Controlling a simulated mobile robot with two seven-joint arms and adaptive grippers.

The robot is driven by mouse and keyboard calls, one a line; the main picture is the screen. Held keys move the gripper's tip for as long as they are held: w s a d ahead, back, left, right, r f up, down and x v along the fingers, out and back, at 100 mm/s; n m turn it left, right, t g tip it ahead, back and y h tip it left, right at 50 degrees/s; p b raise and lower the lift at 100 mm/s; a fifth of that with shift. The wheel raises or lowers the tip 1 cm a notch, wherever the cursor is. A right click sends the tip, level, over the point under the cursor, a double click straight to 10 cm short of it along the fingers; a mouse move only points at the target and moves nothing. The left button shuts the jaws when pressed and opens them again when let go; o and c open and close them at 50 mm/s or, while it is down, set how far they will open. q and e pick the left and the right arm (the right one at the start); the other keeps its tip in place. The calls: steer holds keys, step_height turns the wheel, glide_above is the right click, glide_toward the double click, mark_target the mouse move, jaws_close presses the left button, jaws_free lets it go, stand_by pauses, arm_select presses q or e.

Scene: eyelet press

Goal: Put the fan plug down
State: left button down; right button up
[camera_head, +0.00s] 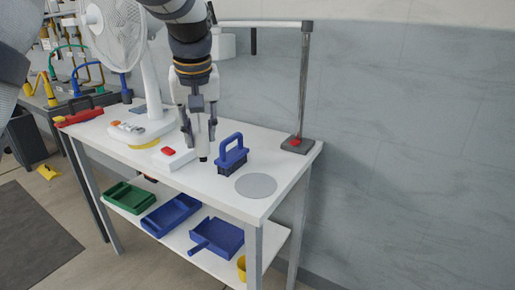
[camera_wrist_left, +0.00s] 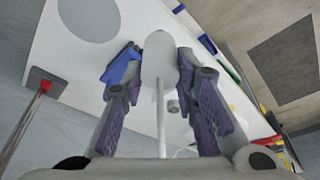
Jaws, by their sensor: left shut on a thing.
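My left gripper (camera_head: 200,143) points down above the white table (camera_head: 215,184), between the white box with a red switch (camera_head: 170,160) and the blue brush (camera_head: 232,155). In the left wrist view, the gripper (camera_wrist_left: 162,85) is shut on the fan plug (camera_wrist_left: 158,57), a pale rounded body with a thin white cord running back toward the wrist. I cannot tell whether the plug touches the tabletop. The white fan (camera_head: 147,80) stands at the left of the table on its wide base. My right gripper is not in view.
A grey disc (camera_head: 256,185) lies near the front right. A grey post (camera_head: 304,90) stands on a dark base at the back right. A red tool (camera_head: 80,116) lies at the far left. Blue and green trays (camera_head: 130,197) sit on the lower shelf.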

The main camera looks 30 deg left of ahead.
arm_select(q)
steer(key=shift+w+d+f+b, duration=0.1)
steer(key=shift+w+d+f, duration=0.25)
steer(key=shift+w+f, duration=1)
steer(key=shift+w+d+f+b, duration=0.25)
steer(key=shift+w+f, duration=0.55)
steer(key=shift+f, duration=1.1)
steer(key=shift+w+d+f, duration=0.4)
steer(key=shift+w+f, duration=0.65)
steer(key=shift+f, duration=0.55)
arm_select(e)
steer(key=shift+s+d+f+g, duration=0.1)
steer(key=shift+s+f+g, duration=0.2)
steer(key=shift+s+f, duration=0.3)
arm_select(q)
steer(key=shift+f, duration=0.15)
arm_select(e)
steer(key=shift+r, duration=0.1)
arm_select(q)
steer(key=c, duration=1.3)
jaws_free()
steer(key=v, duration=1.2)
steer(key=shift+p, duration=0.3)
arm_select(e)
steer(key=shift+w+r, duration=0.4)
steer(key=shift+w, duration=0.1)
